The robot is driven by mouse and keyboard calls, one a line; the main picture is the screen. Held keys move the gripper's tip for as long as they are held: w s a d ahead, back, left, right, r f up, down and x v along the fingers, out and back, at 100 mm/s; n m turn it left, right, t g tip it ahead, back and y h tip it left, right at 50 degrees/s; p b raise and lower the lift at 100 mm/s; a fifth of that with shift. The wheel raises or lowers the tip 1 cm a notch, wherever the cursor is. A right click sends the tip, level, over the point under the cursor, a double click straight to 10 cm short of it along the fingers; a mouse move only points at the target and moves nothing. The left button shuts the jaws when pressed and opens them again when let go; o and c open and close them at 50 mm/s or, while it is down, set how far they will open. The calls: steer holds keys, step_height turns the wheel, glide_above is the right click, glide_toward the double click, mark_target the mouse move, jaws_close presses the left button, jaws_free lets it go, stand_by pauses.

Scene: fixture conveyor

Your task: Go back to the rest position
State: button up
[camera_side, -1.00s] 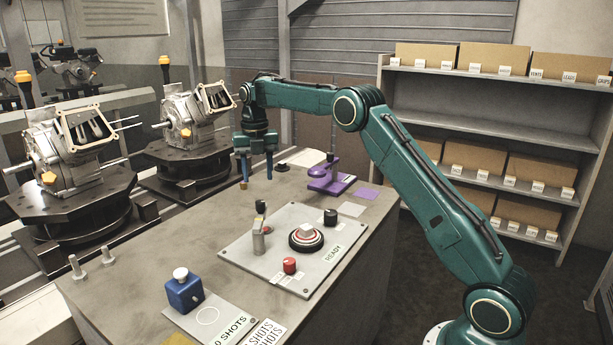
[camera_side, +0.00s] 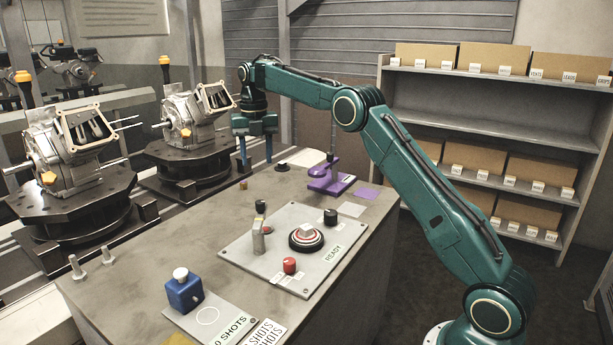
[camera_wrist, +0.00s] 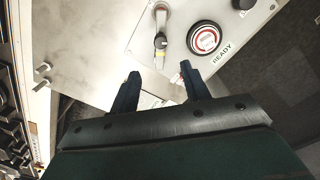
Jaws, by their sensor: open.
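My gripper (camera_side: 255,161) is open and empty in the side view, pointing down above the far end of the bench. Its two blue fingers hang apart, and a small brass piece (camera_side: 243,184) is on the bench below them. In the wrist view my gripper (camera_wrist: 155,76) shows two dark blue fingers with a gap between them and nothing held. My arm reaches over the bench from the right.
A control panel (camera_side: 265,265) with a lever, a dial and knobs lies on the bench (camera_side: 130,290). A purple tool (camera_side: 327,181), a black disc (camera_side: 282,167) and a blue block (camera_side: 184,293) stand on it. Engines (camera_side: 70,150) on turntables stand left. Shelves (camera_side: 480,130) stand right.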

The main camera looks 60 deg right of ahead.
steer(key=s+a+r+m+t, duration=0.1)
steer(key=s+a+r+m, duration=0.5)
steer(key=s, duration=0.3)
steer(key=s+a+r+m+t, duration=0.2)
steer(key=s+a+r+m, duration=0.25)
steer(key=s+m, duration=0.35)
steer(key=s+a+f+m+t, duration=0.1)
steer(key=s+f+m, duration=0.2)
steer(key=s, duration=0.4)
steer(key=s+a+f+m, duration=0.1)
steer(key=s+f+m, duration=0.1)
steer(key=s+m, duration=0.3)
steer(key=s+a+f+m+t, duration=0.1)
steer(key=s+m, duration=0.4)
steer(key=s, duration=0.6)
step_height(320, 180, down, 3)
steer(key=shift+s+a+r+t, duration=0.15)
steer(key=shift+a+t, duration=0.15)
steer(key=shift+a, duration=0.3)
